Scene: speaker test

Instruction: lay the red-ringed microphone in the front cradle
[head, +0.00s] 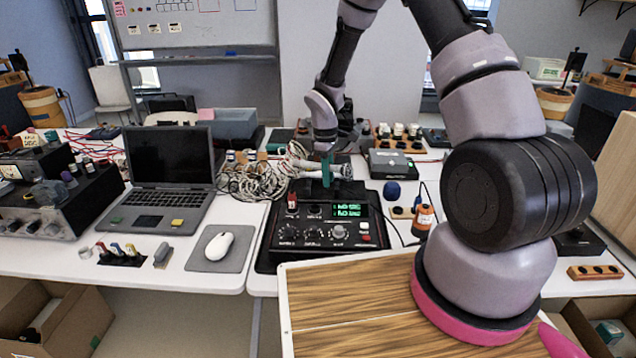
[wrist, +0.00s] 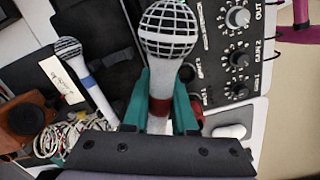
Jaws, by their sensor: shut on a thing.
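The red-ringed microphone (wrist: 170,32) has a silver mesh head and a grey body. My gripper (wrist: 160,98) has teal fingers shut on its body, around the red band. In the head view my gripper (head: 327,168) is just behind the mixer, and the microphone (head: 344,172) lies roughly level, head to the right. A blue-ringed microphone (wrist: 90,78) lies to the left in the wrist view, beside a white label, over a dark surface. Dark surfaces show under the held microphone; I cannot clearly make out the front cradle or whether the microphone touches it.
A black mixer (head: 330,236) with knobs and green displays stands just in front of my gripper. Tangled cables (head: 248,180) lie to its left, beside a laptop (head: 160,195) and a white mouse (head: 219,245). A blue ball-like object (head: 391,190) and an orange item (head: 424,218) stand right.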

